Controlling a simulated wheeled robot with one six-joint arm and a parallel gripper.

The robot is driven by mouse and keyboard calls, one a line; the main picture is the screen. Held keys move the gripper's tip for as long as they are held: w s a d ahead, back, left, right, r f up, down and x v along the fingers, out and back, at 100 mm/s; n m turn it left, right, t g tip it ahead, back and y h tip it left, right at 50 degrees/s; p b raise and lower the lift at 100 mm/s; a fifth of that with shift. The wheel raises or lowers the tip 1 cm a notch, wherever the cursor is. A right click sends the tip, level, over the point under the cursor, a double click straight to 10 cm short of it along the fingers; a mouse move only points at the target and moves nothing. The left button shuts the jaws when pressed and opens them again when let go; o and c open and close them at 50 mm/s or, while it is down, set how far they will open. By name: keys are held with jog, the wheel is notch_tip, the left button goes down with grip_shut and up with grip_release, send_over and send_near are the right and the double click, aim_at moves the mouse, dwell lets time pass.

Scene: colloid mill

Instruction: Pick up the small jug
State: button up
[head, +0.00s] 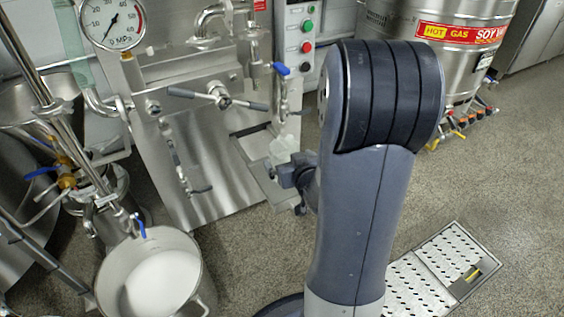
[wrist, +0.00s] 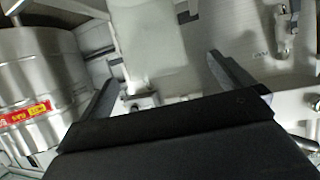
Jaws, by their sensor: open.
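The small jug (head: 282,150) is pale and translucent. It stands on the machine's small metal shelf in the head view, partly hidden by my gripper. My gripper (head: 291,178) is just in front of the jug, mostly hidden behind my own arm. In the wrist view the jug (wrist: 148,40) is a blurred pale shape beyond the fingers and lies between their lines. My gripper (wrist: 163,82) is open there, its two dark fingers spread apart, with nothing visibly gripped. I cannot tell whether a finger touches the jug.
The steel mill (head: 205,130) stands behind the shelf (head: 262,178), with a blue-handled valve (head: 281,69) above the jug. A pot of white liquid (head: 118,268) is at lower left. A steel tank (head: 470,60) is at upper right. A drain grate (head: 425,285) lies in the floor.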

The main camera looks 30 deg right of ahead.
aim_at(280, 147)
jog(key=x, duration=0.2)
jog(key=b+x, duration=0.1)
jog(key=x, duration=0.1)
jog(key=b+x, duration=0.1)
jog(key=x, duration=0.2)
jog(key=shift+d+r, duration=0.15)
jog(key=shift+d, duration=0.2)
jog(key=shift+s, duration=0.1)
jog(key=shift+c, duration=0.4)
jog(key=shift+r, duration=0.1)
jog(key=c, duration=1.1)
